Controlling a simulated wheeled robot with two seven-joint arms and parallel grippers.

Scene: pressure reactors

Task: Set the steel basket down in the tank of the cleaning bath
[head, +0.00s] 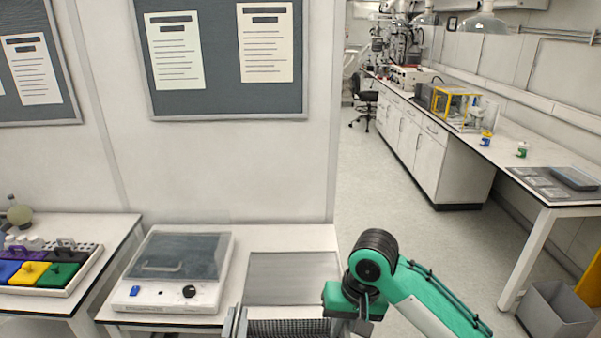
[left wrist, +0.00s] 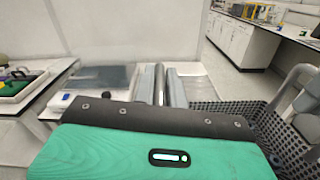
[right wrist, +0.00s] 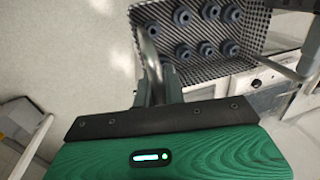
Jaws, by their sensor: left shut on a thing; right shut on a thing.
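The steel basket (head: 290,328) is a dark mesh tray at the bottom edge of the head view, mostly cut off. Its mesh also shows in the left wrist view (left wrist: 243,112) and the right wrist view (right wrist: 255,22), holding several dark round parts. My left gripper (head: 236,322) is shut on the basket's left side. My right gripper (head: 364,322) is shut on its right side; a bent steel handle shows at the fingers in the right wrist view (right wrist: 160,85). The white cleaning bath (head: 170,305) stands ahead and left, apart from the basket. Its grey top shows a pale handle; the tank inside is not clear.
A flat grey plate (head: 292,277) lies on the white table right of the bath. A tray (head: 52,290) with coloured blocks sits on the table at far left. A wall with notice boards (head: 228,60) stands behind. Open floor (head: 385,185) lies to the right.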

